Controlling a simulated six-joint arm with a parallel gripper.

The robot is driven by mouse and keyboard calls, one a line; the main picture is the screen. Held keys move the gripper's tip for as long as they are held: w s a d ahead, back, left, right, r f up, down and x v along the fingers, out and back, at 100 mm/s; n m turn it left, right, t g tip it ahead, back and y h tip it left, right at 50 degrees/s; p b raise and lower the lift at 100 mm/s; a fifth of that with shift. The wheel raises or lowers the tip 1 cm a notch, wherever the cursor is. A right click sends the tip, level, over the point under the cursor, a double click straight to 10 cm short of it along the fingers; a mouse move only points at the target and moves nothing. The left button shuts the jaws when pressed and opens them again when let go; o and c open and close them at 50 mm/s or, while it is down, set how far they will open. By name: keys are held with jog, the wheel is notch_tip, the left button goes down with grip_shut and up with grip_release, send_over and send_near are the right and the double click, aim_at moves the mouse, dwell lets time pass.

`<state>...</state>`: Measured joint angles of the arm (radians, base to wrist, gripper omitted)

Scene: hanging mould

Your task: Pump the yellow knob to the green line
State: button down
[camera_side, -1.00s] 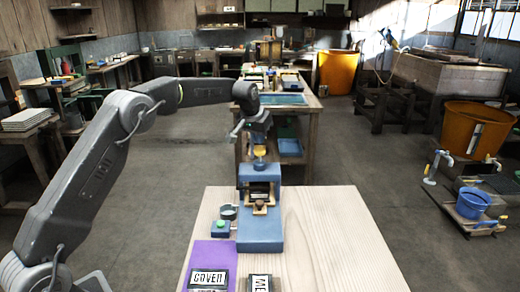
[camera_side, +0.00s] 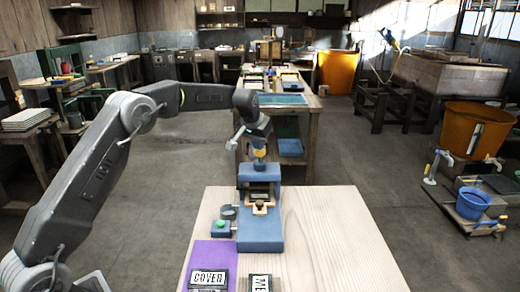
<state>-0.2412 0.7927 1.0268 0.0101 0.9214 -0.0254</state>
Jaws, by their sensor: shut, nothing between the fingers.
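The yellow knob (camera_side: 260,154) sits on top of the blue press-like device (camera_side: 261,232) on the pale table. My gripper (camera_side: 259,147) is shut and empty, with its tip right above the knob. It looks to be at or very near the knob's top, partly covering it; I cannot tell for certain whether they touch. I cannot make out the green line at this size.
A purple mat (camera_side: 198,256) holds a COVER plate (camera_side: 209,278). Another lettered plate (camera_side: 261,283) lies at the front. The table's right side is clear.

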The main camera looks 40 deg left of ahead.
jog(key=shift+f, duration=0.95)
jog(key=shift+r, duration=1.5)
jog(key=shift+f, duration=0.2)
